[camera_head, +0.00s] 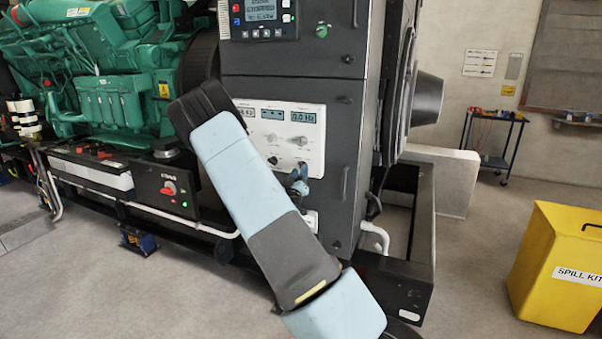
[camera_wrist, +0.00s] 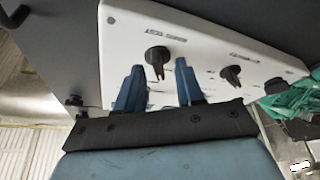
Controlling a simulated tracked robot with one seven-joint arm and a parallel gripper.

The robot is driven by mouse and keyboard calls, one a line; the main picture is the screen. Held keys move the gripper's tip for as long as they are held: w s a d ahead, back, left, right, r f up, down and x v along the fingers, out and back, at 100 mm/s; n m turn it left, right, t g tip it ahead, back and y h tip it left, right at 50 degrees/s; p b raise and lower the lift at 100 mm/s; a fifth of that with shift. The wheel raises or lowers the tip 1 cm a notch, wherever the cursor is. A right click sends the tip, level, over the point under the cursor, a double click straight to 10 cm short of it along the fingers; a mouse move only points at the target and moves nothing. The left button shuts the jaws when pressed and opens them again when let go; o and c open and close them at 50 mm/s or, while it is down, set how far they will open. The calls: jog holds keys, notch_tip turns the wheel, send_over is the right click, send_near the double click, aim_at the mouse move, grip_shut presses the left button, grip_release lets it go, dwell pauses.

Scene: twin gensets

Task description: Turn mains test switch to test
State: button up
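In the wrist view the panel (camera_wrist: 118,55) shows two black knobs with pointer handles. The left knob (camera_wrist: 157,54) appears between my two blue fingertips, and the right knob (camera_wrist: 231,73) lies outside them. The labels are too small to read, so I cannot tell which knob is the mains test switch. My gripper (camera_wrist: 158,66) is open and empty, with a gap on both sides of the left knob. In the head view my gripper (camera_head: 298,180) is just below the panel's lower knobs, partly behind my arm.
A green genset (camera_head: 110,85) stands at left, with a red switch (camera_head: 168,188) on a box in front. A controller with a lit screen (camera_head: 262,12) and a green knob (camera_head: 322,30) sit above the panel. A yellow spill kit bin (camera_head: 545,270) stands at right on open floor.

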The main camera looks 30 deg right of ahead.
jog(key=shift+w+d+r, duration=0.2)
jog(key=shift+w+d, duration=0.1)
jog(key=shift+w, duration=0.05)
grip_shut()
